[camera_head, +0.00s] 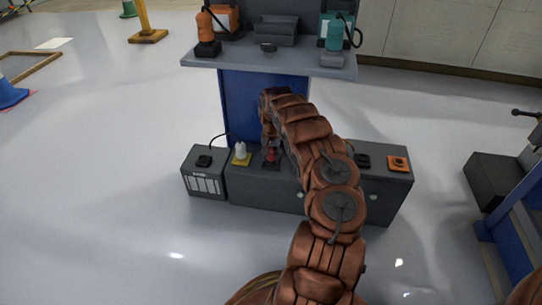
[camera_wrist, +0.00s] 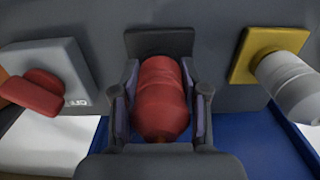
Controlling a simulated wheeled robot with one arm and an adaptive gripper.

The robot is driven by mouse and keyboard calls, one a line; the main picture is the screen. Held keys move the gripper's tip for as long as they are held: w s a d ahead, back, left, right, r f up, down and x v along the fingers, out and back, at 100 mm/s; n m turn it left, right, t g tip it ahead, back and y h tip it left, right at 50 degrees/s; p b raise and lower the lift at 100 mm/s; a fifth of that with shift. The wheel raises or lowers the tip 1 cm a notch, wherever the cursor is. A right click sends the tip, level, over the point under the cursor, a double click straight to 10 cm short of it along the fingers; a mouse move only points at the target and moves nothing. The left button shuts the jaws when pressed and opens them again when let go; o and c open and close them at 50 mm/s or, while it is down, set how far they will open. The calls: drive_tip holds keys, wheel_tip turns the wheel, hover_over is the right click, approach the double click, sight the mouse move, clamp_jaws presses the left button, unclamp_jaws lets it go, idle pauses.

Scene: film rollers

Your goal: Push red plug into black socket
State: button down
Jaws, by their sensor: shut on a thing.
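The red plug (camera_wrist: 163,98) sits between the two fingers of my gripper (camera_wrist: 162,105) in the wrist view. The fingers are shut on its sides. In the head view the red plug (camera_head: 271,155) shows at the end of my arm, low over the black socket (camera_head: 264,164) on top of the grey box. The black socket (camera_wrist: 160,42) is partly hidden behind the plug in the wrist view. The plug is lined up with the socket; I cannot tell how deep it sits.
A white plug stands on a yellow socket (camera_head: 240,160) just left. The grey box (camera_head: 390,195) also bears an orange socket (camera_head: 398,163) and a black piece (camera_head: 363,160) at right. A shelf (camera_head: 205,58) with an orange tool (camera_head: 207,32) and a teal tool (camera_head: 335,38) overhangs behind.

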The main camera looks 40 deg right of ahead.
drive_tip(key=shift+f, duration=0.5)
drive_tip(key=c, duration=0.5)
unclamp_jaws()
drive_tip(key=shift+r, duration=0.1)
drive_tip(key=shift+d+r, duration=0.1)
drive_tip(key=shift+r, duration=0.6)
drive_tip(key=shift+f+b, duration=0.35)
drive_tip(key=shift+b, duration=0.6)
drive_tip(key=shift+w+r+b, duration=0.1)
drive_tip(key=shift+w+b, duration=0.05)
drive_tip(key=shift+b, duration=0.45)
